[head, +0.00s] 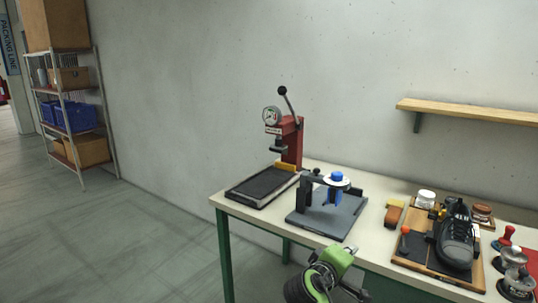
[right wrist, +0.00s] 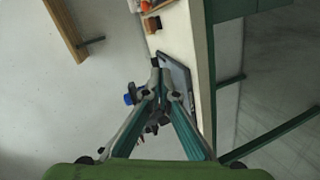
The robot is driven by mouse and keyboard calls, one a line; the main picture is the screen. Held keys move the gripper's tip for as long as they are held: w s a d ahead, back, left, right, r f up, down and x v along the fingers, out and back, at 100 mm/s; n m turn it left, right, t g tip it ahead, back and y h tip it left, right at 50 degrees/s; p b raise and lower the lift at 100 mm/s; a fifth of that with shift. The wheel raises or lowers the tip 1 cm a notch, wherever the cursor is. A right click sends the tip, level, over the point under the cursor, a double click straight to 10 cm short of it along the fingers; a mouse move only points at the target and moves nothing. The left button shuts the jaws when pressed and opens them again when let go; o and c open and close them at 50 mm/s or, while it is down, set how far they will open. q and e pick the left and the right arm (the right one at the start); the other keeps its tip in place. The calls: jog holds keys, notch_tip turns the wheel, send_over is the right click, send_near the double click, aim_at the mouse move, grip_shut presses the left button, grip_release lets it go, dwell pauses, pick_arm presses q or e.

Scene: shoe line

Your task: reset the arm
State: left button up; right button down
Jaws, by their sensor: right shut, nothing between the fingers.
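My right gripper (head: 342,259) is low in the head view, in front of the table's front edge. Its green housing shows there, but the fingers are hard to make out. In the right wrist view the teal and grey fingers (right wrist: 158,94) come together at their tips, shut with nothing between them. Beyond them is a grey base plate (right wrist: 178,72) with a blue-knobbed fixture (right wrist: 128,98), partly hidden by the fingers. The fixture (head: 337,177) also stands on its plate in the head view, apart from the gripper. My left gripper is not in view.
A red press (head: 291,140) with a black bed stands at the table's left. A dark shoe (head: 456,237) sits on a wooden tray (head: 412,263) at the right, near jars and stamps. A wall shelf (head: 470,111) is above. The floor left of the table is clear.

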jog(key=s+a+f+n+g+y, duration=0.1)
jog(key=s+f+y, duration=0.1)
jog(key=f, duration=1)
jog(key=s+a+f+n+g+y, duration=0.1)
jog(key=s+a+f+y, duration=0.1)
jog(key=f, duration=1)
jog(key=s+f+g+y, duration=0.1)
jog(key=s+f+g, duration=0.1)
jog(key=s+f, duration=0.65)
jog(key=s+f+g+y, duration=0.15)
jog(key=s+f, duration=0.45)
jog(key=f, duration=0.6)
jog(key=s+f+m+g+y, duration=0.1)
jog(key=s+f+m, duration=0.1)
jog(key=s+f, duration=0.7)
jog(key=s+f+m+g+y, duration=0.15)
jog(key=s+f, duration=0.35)
jog(key=s, duration=0.7)
jog(key=s+d+f+m+g, duration=0.1)
jog(key=s+d+f, duration=0.1)
jog(key=s, duration=0.9)
jog(key=s+d+f+m+g, duration=0.1)
jog(key=s+d+f+m, duration=0.1)
jog(key=s, duration=0.8)
jog(key=shift+s+d+f+g, duration=0.3)
jog(key=shift+s+d+f, duration=0.05)
jog(key=shift+f, duration=0.3)
